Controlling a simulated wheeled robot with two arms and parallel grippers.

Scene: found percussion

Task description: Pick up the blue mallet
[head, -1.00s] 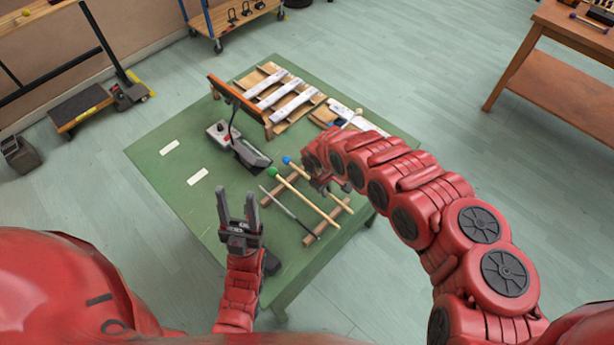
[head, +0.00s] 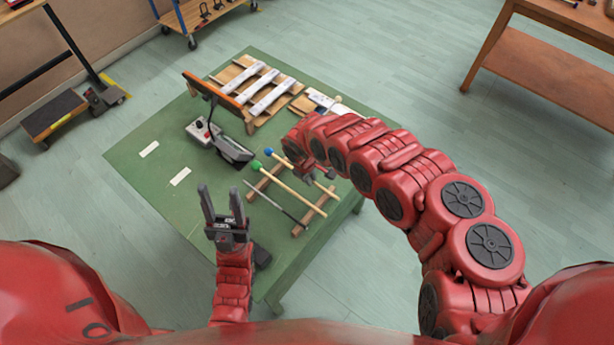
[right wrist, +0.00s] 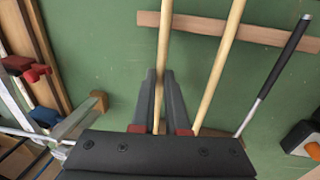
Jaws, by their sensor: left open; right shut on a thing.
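The blue mallet has a blue head (head: 269,151) and a pale wooden handle, which rests across two wooden bars on the green table (head: 140,175) in the head view. My right gripper (head: 313,174) is at its handle, partly hidden by my arm. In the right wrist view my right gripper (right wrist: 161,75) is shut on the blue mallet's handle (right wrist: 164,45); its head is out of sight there. My left gripper (head: 220,190) is open and empty, near the table's front left.
A green-headed mallet (head: 256,165) lies close beside the blue one, then a thin black-handled rod (head: 274,203). Wooden bars (head: 310,220) support them. A grey device (head: 232,150) and a wooden rack with white bars (head: 262,92) stand behind. The table's left is mostly clear.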

